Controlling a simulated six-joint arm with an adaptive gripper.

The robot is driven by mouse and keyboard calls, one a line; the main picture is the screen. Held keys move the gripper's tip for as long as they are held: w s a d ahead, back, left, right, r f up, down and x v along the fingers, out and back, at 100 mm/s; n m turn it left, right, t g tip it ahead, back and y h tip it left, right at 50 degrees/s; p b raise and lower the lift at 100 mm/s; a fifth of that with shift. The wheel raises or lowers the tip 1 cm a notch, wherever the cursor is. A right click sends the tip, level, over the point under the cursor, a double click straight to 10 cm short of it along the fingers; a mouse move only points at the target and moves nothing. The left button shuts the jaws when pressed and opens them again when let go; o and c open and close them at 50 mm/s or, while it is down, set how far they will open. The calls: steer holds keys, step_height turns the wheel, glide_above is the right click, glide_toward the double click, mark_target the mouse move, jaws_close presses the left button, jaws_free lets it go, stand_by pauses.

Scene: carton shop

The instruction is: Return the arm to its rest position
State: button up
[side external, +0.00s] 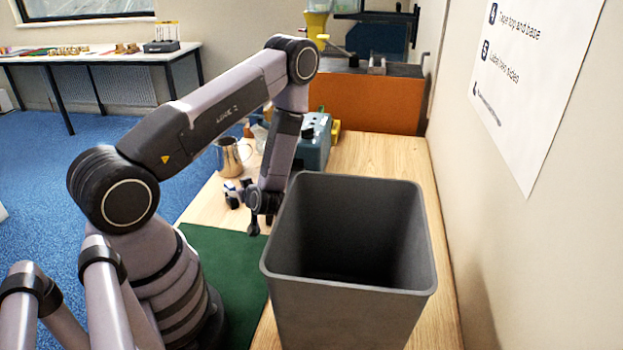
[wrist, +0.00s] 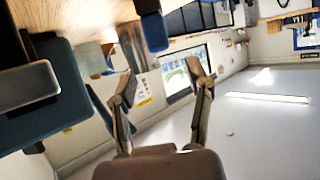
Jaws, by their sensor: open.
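My arm reaches over the wooden table in the side external view, bent high at the elbow and then down. My gripper (side external: 250,215) hangs just left of the grey bin, low over the table near the green mat (side external: 228,270). In the wrist view my gripper (wrist: 163,85) shows two fingers spread apart with nothing between them, and the view is tilted toward the room's ceiling and window. Part of the gripper is hidden behind the wrist in the side external view.
A tall grey open bin (side external: 350,300) stands close at the right of my wrist. A metal jug (side external: 230,157) and a blue-grey device (side external: 316,145) stand behind my forearm. A white wall with a sign (side external: 535,75) bounds the right side. An orange box (side external: 370,103) is at the back.

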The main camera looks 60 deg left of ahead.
steer(key=shift+d+r, duration=0.2)
steer(key=shift+d, duration=0.3)
